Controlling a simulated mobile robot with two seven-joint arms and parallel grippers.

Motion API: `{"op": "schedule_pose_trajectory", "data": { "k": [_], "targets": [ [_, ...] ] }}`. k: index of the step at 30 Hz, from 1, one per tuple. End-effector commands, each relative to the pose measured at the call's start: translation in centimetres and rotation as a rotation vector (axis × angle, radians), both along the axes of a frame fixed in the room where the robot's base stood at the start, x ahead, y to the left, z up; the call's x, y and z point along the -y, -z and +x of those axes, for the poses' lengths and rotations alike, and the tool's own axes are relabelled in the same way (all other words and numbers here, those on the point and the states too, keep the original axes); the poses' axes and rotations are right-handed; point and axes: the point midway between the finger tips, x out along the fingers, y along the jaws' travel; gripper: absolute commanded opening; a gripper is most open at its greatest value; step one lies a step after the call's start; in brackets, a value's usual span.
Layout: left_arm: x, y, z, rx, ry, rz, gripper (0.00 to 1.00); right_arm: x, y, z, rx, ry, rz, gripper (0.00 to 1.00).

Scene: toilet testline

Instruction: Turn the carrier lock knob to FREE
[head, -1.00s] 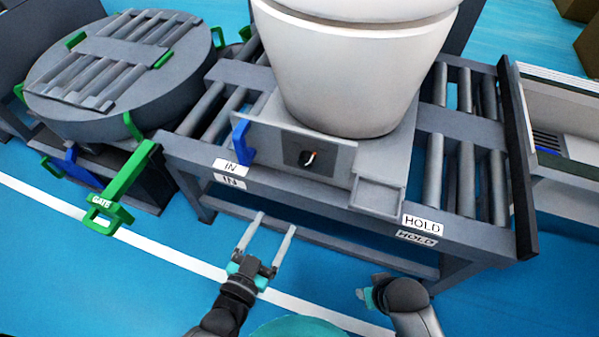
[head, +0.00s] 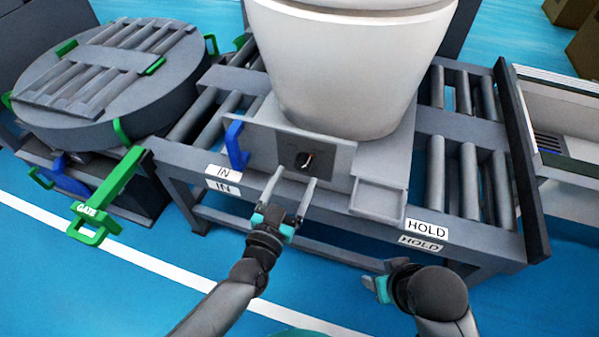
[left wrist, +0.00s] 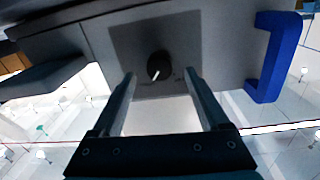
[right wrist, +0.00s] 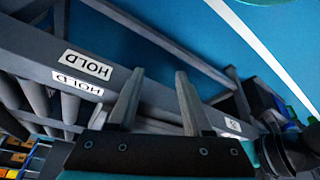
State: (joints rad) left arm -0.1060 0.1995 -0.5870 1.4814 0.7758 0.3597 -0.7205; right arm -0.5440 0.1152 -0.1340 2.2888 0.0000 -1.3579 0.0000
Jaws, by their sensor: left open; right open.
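The carrier lock knob (head: 304,160) is a small black knob with a white pointer line on a dark grey plate (head: 334,160) at the front of the carrier. It also shows in the left wrist view (left wrist: 158,65), just beyond and between my fingertips. My left gripper (head: 290,180) is open and empty, just below and in front of the knob, apart from it. Its fingers show in the left wrist view (left wrist: 160,82). My right gripper (head: 378,280) is low in front of the HOLD end; in the right wrist view (right wrist: 157,80) it is open and empty.
A blue handle (head: 236,146) stands left of the knob, and a small grey tray (head: 378,198) is to its right. A white toilet bowl (head: 350,80) sits on the carrier above. A green GATE handle (head: 100,208) juts out at left beside the round turntable (head: 110,85).

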Motion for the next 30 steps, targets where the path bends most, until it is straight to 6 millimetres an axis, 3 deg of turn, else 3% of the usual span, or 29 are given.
{"op": "schedule_pose_trajectory", "data": {
  "k": [9,21,30],
  "targets": [
    [1.1,0.1,3.1,0.001,-0.001,0.001,0.78,0.0,-2.5,-0.2,0.038,0.001,0.004,0.50],
    [1.3,0.0,3.5,0.000,0.000,0.000,0.78,0.1,-3.0,-0.2,0.042,0.001,0.005,0.50],
    [1.3,0.0,3.5,0.000,0.000,0.001,0.45,0.1,-3.0,-0.2,0.042,0.001,0.004,0.50]
  ]
}}
